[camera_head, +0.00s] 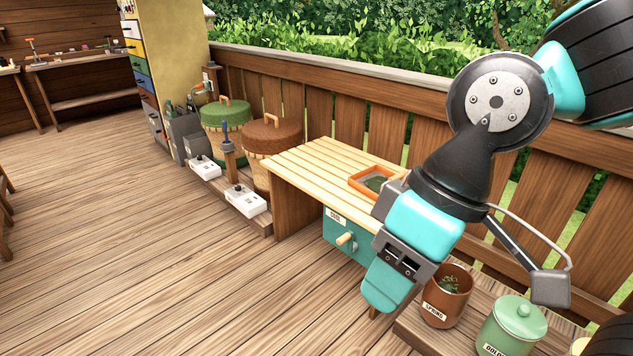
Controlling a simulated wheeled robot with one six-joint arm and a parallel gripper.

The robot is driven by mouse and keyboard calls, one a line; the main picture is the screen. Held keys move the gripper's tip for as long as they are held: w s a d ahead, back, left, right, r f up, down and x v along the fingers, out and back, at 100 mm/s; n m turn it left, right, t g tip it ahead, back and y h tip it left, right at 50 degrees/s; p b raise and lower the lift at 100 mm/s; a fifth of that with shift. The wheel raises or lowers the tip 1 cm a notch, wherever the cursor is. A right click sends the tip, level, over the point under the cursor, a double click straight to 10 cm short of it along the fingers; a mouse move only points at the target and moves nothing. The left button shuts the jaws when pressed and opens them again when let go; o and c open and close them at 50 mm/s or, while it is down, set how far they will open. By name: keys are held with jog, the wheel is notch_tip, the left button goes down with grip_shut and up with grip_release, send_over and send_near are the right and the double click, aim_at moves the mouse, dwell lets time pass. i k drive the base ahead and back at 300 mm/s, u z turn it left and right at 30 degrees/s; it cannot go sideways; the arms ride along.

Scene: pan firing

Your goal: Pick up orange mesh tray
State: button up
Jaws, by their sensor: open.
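The orange mesh tray (359,189) sits on the slatted wooden table (310,160), near its right end by the railing. It has an orange rim and dark green stuff inside. Its right side is partly hidden behind my arm. My gripper (385,300) hangs in front of the table's right end, nearer the camera than the tray and apart from it in the picture. Its fingers point down, and I see nothing held between them.
A teal drawer (343,238) with a wooden knob is under the table. A brown pot (450,290) and a green lidded jar (517,320) stand at lower right. Lidded baskets (275,140) stand left of the table. A wooden railing (400,92) runs behind. The deck at left is clear.

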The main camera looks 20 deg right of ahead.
aim_at(371, 181)
jog(key=u, duration=0.6)
jog(key=i, duration=2.1)
jog(key=z, duration=1.15)
jog(key=i, duration=0.95)
jog(key=z, duration=1)
